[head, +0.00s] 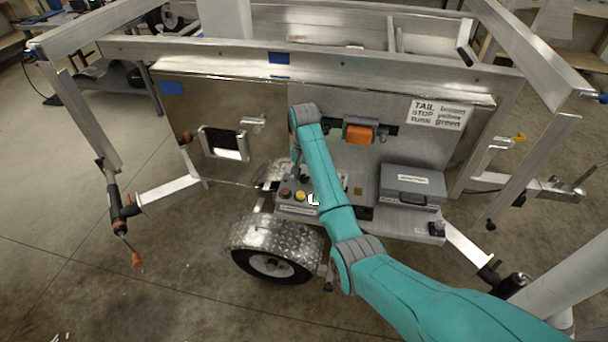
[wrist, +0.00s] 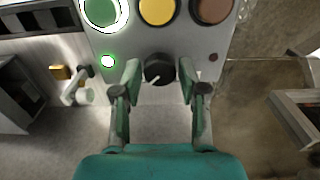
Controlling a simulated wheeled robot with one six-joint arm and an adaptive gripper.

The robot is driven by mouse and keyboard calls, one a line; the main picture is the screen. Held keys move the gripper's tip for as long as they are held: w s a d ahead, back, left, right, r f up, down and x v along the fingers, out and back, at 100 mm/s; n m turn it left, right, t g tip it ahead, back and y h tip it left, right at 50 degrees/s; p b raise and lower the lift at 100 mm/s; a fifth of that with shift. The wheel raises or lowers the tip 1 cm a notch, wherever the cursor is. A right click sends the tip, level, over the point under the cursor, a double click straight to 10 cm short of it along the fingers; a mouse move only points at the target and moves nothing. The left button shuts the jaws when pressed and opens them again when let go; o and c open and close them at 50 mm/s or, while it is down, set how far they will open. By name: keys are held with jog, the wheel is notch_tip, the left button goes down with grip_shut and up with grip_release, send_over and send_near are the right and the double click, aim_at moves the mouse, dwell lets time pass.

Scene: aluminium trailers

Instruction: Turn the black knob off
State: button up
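The black knob (wrist: 158,68) sits on the light grey panel (wrist: 175,42) in the wrist view, below the yellow button. A white mark on the knob points down and left. My gripper (wrist: 160,74) is open, with one fingertip to each side of the knob. Small gaps seem to show between the fingertips and the knob; I cannot tell contact for sure. Left of the knob a small green lamp (wrist: 108,61) is lit; right of it a small dark red lamp (wrist: 213,57) looks unlit. In the head view the knob is not discernible near my arm.
A green button (wrist: 101,10) with a bright ring, a yellow button (wrist: 158,10) and a brown button (wrist: 212,10) line the panel. A small lever (wrist: 75,88) stands at left. In the head view, a grey case (head: 412,185) sits right of the control box (head: 290,209).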

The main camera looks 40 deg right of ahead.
grip_shut()
jog(key=shift+n, duration=0.3)
jog(key=n, duration=1.1)
jog(key=shift+n, duration=0.4)
jog(key=n, duration=0.5)
jog(key=shift+n, duration=0.4)
jog(key=o, duration=0.6)
grip_release()
